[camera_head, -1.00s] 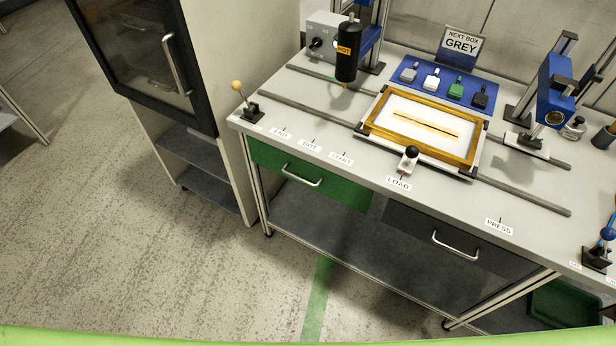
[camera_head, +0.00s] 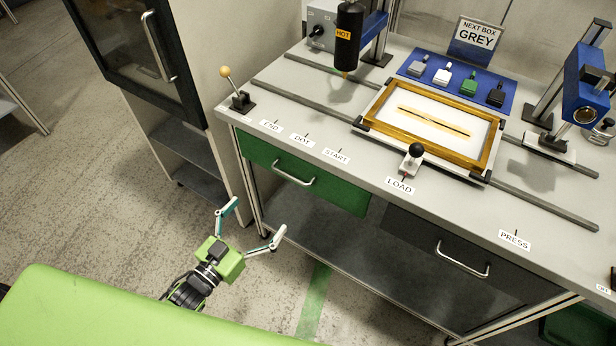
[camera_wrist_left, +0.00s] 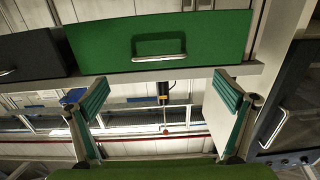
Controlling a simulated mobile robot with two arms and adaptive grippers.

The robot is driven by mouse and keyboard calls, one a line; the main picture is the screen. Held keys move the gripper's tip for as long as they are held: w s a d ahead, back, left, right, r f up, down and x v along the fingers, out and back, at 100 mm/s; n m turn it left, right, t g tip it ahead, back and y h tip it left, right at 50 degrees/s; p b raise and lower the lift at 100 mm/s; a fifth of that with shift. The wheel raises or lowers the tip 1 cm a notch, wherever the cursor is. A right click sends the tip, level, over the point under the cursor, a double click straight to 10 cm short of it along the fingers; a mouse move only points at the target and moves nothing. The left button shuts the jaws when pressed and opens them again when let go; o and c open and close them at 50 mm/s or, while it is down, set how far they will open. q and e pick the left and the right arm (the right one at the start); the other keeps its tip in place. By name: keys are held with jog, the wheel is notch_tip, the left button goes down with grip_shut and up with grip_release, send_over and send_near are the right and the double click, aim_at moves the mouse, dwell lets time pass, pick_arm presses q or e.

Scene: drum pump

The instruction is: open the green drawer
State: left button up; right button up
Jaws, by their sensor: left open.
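The green drawer (camera_head: 335,190) is in the bench front, under the left part of the worktop. It looks flush with the bench front, and its silver bar handle (camera_head: 293,174) shows clearly. My left gripper (camera_head: 257,222) is open and empty, in front of the bench and below and left of the handle. In the left wrist view the green drawer (camera_wrist_left: 215,30) and its handle (camera_wrist_left: 158,46) appear above the gap between the spread fingers of the left gripper (camera_wrist_left: 160,115). Nothing touches the handle. My right gripper is in neither view.
A grey drawer (camera_head: 405,231) with its own handle sits right of the green one. A dark-framed cabinet (camera_head: 140,55) stands to the left. A lever with a yellow ball (camera_head: 226,73) stands at the worktop's left corner. The floor before the bench is clear.

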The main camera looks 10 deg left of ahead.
aim_at(290, 176)
pick_arm(q)
jog(key=b+x, duration=0.1)
jog(key=x, duration=0.3)
jog(key=r+b+x, duration=0.1)
jog(key=b+x, duration=0.1)
jog(key=x, duration=0.3)
jog(key=b+x, duration=0.1)
jog(key=x, duration=0.4)
jog(key=shift+d+r+b, duration=0.25)
jog(key=shift+b, duration=0.15)
